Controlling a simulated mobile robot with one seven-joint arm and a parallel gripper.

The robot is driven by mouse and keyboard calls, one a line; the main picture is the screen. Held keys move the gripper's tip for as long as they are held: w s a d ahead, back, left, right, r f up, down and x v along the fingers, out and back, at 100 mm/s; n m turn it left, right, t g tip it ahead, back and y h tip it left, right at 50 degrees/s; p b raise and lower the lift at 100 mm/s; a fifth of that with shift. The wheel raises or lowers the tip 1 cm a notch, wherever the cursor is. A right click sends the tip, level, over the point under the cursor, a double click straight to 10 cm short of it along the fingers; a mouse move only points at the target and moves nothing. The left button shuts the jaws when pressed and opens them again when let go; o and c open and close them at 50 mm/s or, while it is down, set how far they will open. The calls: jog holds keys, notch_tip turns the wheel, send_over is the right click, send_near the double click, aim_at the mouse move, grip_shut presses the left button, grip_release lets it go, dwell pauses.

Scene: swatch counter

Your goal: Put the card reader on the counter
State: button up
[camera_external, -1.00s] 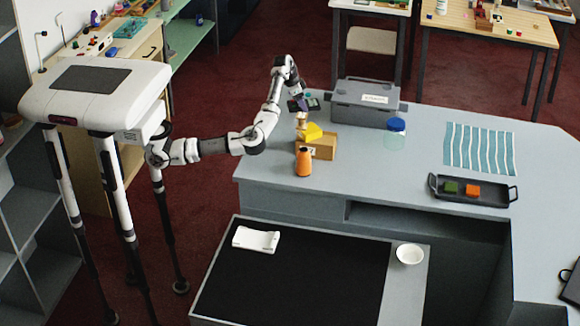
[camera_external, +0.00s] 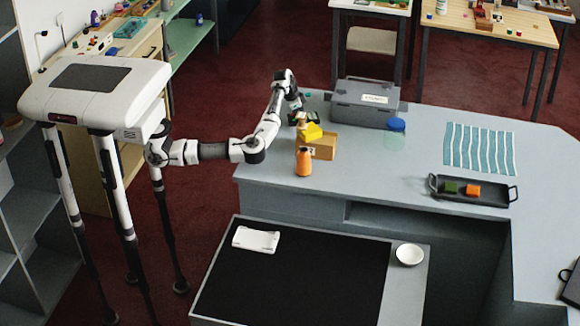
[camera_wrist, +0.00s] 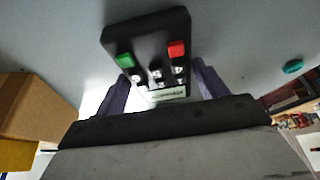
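The card reader is a black handset with a green key, a red key, small pale keys and a light label. In the wrist view the card reader (camera_wrist: 148,38) sits between the two purple fingers of my gripper (camera_wrist: 160,85), which is shut on it. In the external view my gripper (camera_external: 299,108) is low over the far left part of the grey counter (camera_external: 375,170), and the reader shows only as a small dark patch there. I cannot tell whether the reader touches the counter.
A tan box (camera_external: 323,147) with a yellow block (camera_external: 312,131) and an orange bottle (camera_external: 304,163) stand just in front of my gripper. A grey case (camera_external: 366,103) and a blue-lidded jar (camera_external: 395,134) are to the right. A teal disc (camera_wrist: 292,67) lies nearby. The counter's middle is clear.

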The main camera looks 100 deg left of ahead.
jog(key=o, duration=0.3)
jog(key=shift+r, duration=0.1)
jog(key=shift+r, duration=0.3)
jog(key=b+v, duration=0.1)
jog(key=v, duration=1)
jog(key=shift+s+r, duration=0.25)
jog(key=shift+r, duration=0.05)
